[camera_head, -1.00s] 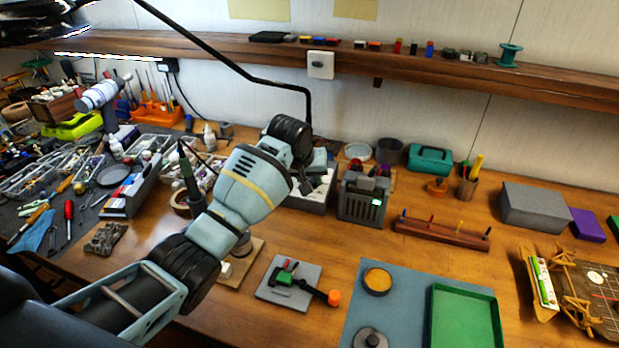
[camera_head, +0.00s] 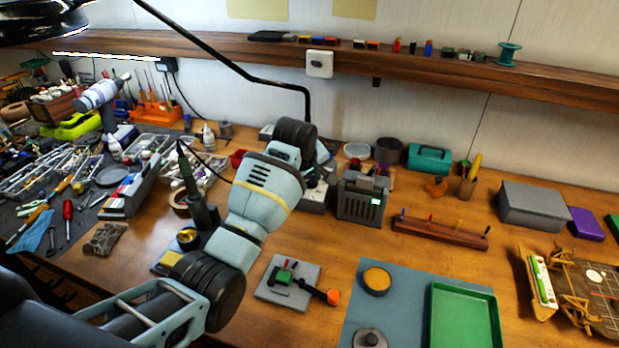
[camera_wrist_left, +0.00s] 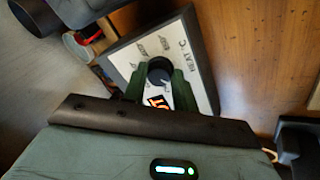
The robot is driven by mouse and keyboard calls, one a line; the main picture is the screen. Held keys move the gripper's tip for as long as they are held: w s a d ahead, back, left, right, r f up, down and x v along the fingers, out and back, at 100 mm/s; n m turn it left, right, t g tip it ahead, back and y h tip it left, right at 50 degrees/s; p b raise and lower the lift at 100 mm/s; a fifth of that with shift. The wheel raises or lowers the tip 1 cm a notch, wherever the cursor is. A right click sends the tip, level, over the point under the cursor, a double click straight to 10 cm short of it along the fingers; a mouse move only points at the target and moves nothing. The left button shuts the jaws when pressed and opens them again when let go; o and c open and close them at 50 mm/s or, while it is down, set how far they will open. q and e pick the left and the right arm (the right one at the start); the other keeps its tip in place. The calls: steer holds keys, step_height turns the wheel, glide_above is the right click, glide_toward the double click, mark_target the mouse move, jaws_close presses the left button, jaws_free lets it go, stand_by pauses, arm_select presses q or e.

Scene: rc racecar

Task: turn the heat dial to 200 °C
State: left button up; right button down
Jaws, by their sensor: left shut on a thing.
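The heat dial, a round black knob (camera_wrist_left: 158,70), sits on a white panel (camera_wrist_left: 197,62) with a dark rim and the lettering "HEAT °C" in the left wrist view. My left gripper (camera_wrist_left: 159,82) has its two green fingers on either side of the knob and is shut on it. The scale figures are too small and tilted to read, so I cannot tell the setting. In the head view my left gripper (camera_head: 320,168) reaches the back of the bench beside a small grey box (camera_head: 314,197); my wrist hides the dial there. My right gripper is not in view.
A dark vented unit with a lit display (camera_head: 362,198) stands just right of my left gripper. A soldering iron in its stand (camera_head: 193,187) is left of my forearm. A grey plate with a small clamp (camera_head: 284,277) lies in front. The wood between them is partly clear.

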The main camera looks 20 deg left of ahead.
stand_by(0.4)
arm_select(q)
steer(key=o, duration=1)
steer(key=shift+v, duration=3.95)
steer(key=shift+f, duration=0.1)
